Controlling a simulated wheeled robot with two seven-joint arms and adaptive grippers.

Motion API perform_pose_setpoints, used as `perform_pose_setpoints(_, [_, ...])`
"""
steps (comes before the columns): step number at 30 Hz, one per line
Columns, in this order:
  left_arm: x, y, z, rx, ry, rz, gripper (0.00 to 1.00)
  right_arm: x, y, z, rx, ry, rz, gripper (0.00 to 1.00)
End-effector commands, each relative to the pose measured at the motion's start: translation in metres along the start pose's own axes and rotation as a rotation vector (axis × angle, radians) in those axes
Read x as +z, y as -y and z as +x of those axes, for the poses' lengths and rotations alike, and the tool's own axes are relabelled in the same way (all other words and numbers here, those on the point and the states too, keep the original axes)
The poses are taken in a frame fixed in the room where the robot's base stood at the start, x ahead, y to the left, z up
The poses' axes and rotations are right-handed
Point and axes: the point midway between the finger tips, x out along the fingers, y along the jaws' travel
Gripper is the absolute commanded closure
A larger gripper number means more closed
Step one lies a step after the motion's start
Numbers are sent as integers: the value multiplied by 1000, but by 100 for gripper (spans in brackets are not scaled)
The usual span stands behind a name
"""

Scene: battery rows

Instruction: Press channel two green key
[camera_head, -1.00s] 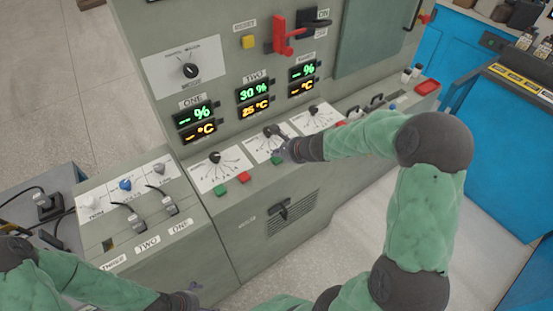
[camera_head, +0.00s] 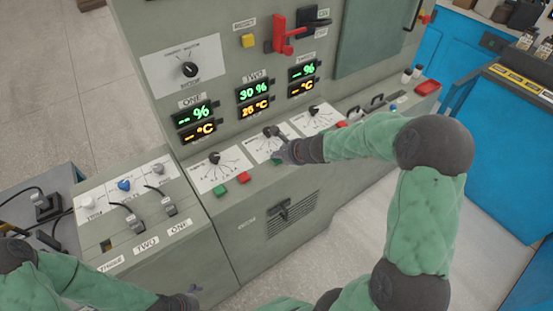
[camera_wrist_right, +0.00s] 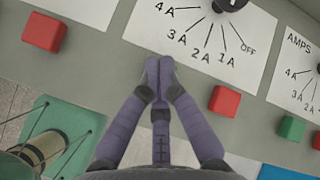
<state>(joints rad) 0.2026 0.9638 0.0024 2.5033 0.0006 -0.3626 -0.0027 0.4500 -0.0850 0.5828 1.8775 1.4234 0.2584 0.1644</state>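The channel two dial plate (camera_head: 264,147) is on the sloped console below the TWO display (camera_head: 253,94), which reads 30 % and about 25 °C. My right gripper (camera_head: 282,147) is over its lower edge. In the right wrist view its two fingers (camera_wrist_right: 158,68) are shut, tips together, with nothing seen between them. The channel two red key (camera_wrist_right: 225,100) is right of the fingers.
Channel one's green key (camera_head: 219,190) and red key (camera_head: 243,177) lie left of my right gripper. Channel three's green key (camera_wrist_right: 291,128) is close on the right. A red lever (camera_head: 285,38) sticks out above. A lower console with switches (camera_head: 124,185) stands at left.

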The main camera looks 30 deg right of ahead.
Motion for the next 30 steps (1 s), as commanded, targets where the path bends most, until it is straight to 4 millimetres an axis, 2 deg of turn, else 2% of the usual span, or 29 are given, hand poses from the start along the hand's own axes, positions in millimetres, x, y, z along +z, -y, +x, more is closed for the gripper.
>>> perform_pose_setpoints(21, [0,1,4,0,0,0,0,-2,-2,3,1,-1,0,100])
perform_pose_setpoints(30, [0,-2,-6,0,0,0,0,4,4,-6,1,0,0,100])
